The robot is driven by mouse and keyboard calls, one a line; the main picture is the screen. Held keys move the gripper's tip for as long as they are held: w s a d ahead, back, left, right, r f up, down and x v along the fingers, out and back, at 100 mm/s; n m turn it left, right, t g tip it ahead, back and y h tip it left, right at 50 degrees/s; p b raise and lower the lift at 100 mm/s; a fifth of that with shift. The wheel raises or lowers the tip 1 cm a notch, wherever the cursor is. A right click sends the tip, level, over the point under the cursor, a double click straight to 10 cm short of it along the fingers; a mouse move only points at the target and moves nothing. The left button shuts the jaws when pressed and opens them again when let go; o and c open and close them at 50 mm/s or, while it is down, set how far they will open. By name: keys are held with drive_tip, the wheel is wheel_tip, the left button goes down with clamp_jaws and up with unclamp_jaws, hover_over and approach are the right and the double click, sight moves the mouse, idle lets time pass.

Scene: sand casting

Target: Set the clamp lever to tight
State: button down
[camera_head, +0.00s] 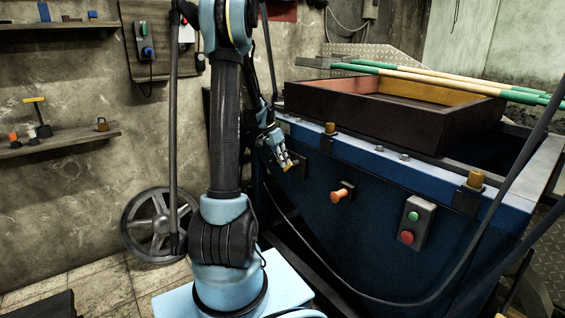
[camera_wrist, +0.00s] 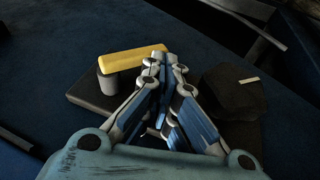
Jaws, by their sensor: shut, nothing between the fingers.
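In the wrist view the clamp lever is a yellow bar (camera_wrist: 132,60) on a short grey post (camera_wrist: 108,82), above a dark plate (camera_wrist: 88,97). My gripper (camera_wrist: 165,62) is shut and empty, its fingertips close to the bar's right end; I cannot tell if they touch. In the head view my gripper (camera_head: 283,155) is at the left part of the blue machine's front, with a small yellow piece (camera_head: 289,166) at its fingertips. My fingers hide part of the mount.
A dark block with a pale mark (camera_wrist: 235,92) sits right of my fingers. The blue machine front (camera_head: 330,225) carries an orange knob (camera_head: 341,194) and a green-red button box (camera_head: 415,222). A dark wooden frame (camera_head: 370,117) stands on top. A spoked wheel (camera_head: 158,222) is at the left.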

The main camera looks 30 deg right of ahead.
drive_tip(key=shift+f, duration=0.2)
drive_tip(key=shift+s+f, duration=0.2)
drive_tip(key=shift+f, duration=0.4)
drive_tip(key=shift+s+f, duration=0.15)
drive_tip(key=shift+f, duration=0.5)
idle(1.0)
drive_tip(key=v, duration=1.2)
